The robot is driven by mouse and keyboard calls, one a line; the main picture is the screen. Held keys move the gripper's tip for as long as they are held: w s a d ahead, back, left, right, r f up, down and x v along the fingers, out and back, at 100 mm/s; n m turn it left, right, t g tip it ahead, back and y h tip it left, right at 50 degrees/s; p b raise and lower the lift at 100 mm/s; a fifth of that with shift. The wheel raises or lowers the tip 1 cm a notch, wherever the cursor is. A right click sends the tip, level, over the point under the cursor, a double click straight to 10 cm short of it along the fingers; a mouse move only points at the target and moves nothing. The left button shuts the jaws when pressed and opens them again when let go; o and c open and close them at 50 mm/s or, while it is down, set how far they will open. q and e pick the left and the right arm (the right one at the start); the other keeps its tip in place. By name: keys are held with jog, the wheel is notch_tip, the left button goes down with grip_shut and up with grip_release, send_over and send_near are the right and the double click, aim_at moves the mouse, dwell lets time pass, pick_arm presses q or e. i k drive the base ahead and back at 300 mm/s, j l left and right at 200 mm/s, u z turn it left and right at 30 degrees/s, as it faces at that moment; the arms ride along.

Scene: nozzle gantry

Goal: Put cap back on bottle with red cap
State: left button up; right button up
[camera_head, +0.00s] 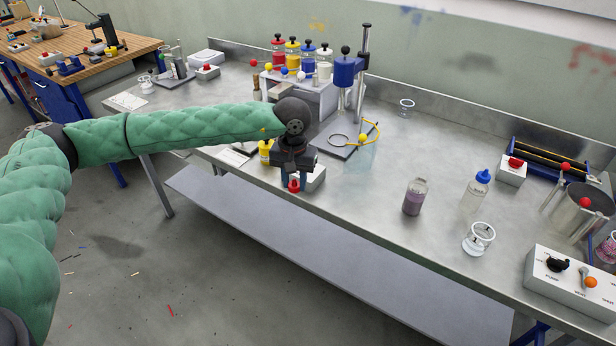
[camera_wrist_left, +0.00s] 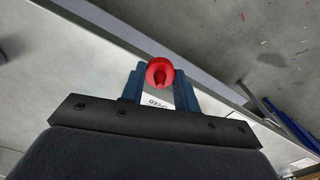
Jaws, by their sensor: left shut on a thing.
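My left gripper (camera_head: 293,183) points down over the front edge of the bench and is shut on a red cap (camera_wrist_left: 160,73). The cap has a cone shape with a small nozzle and sits between the blue fingertips; it also shows in the head view (camera_head: 293,187). A clear bottle with purple liquid (camera_head: 414,197) stands upright on the bench, right of the gripper, and no cap shows on it. A second clear bottle (camera_head: 473,196) with a blue cap (camera_head: 483,176) stands further right. My right gripper is not in view.
A glass beaker (camera_head: 479,239) stands near the bottles. A white control box (camera_head: 570,282) is at the front right. A stand with a ring (camera_head: 339,140) is behind the gripper. A white box (camera_head: 315,178) lies close beside the gripper. Bench between gripper and purple bottle is clear.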

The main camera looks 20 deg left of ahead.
aim_at(417, 190)
jog(key=i+j, duration=0.1)
jog(key=j, duration=0.5)
jog(key=i+j, duration=0.1)
jog(key=j, duration=1.05)
jog(key=i+j, duration=0.15)
jog(key=j, duration=0.4)
jog(key=i+j, duration=0.1)
jog(key=j, duration=0.5)
jog(key=i+j, duration=0.1)
jog(key=j, duration=0.45)
jog(key=z, duration=1.8)
